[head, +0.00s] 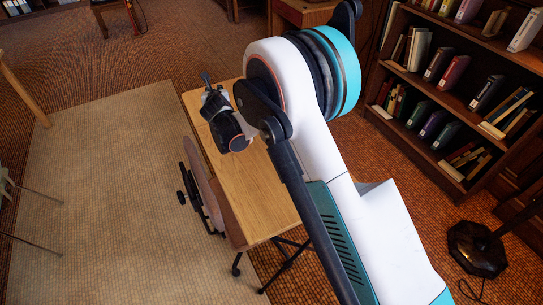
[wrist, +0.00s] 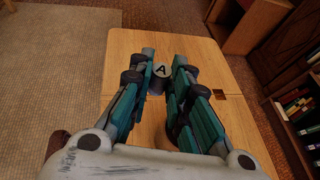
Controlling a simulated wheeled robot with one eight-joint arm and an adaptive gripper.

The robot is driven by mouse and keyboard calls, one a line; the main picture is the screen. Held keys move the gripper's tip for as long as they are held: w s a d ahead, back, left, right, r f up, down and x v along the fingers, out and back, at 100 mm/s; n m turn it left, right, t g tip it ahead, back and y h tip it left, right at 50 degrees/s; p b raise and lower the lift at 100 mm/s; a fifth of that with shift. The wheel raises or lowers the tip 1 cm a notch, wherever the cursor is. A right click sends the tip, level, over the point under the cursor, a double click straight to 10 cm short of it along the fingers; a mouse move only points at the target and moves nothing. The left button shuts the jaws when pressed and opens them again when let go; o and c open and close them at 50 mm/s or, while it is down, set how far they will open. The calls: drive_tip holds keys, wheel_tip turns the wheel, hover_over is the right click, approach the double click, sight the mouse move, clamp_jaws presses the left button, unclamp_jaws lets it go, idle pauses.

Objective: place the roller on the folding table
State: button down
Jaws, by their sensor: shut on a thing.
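The folding table (head: 253,195) has a light wooden top and dark legs, and stands below my arm in the head view. Its top also fills the middle of the wrist view (wrist: 213,68). My gripper (wrist: 164,62) is over the tabletop, its teal fingers shut on a small, dark, round-ended piece marked "A", which I take to be the roller (wrist: 160,71). The fingers hide its sides, and I cannot tell whether it touches the table. In the head view my gripper (head: 206,82) is above the table's far end, and the roller cannot be made out.
A chair (head: 203,190) stands against the table's left side. A pale rug (head: 100,180) covers the floor at left. The visible tabletop looks clear.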

drive_tip(key=a+f+b, duration=0.1)
drive_tip(key=f+b, duration=0.1)
drive_tip(key=f, duration=0.4)
drive_tip(key=f+b, duration=0.2)
drive_tip(key=f, duration=0.5)
drive_tip(key=a+f+b, duration=0.1)
drive_tip(key=f+b, duration=0.1)
drive_tip(key=f, duration=0.5)
drive_tip(key=shift+a+f+b, duration=0.15)
drive_tip(key=shift+a+b, duration=0.2)
drive_tip(key=shift+b, duration=0.05)
drive_tip(key=shift+f, duration=0.15)
drive_tip(key=c, duration=1.5)
unclamp_jaws()
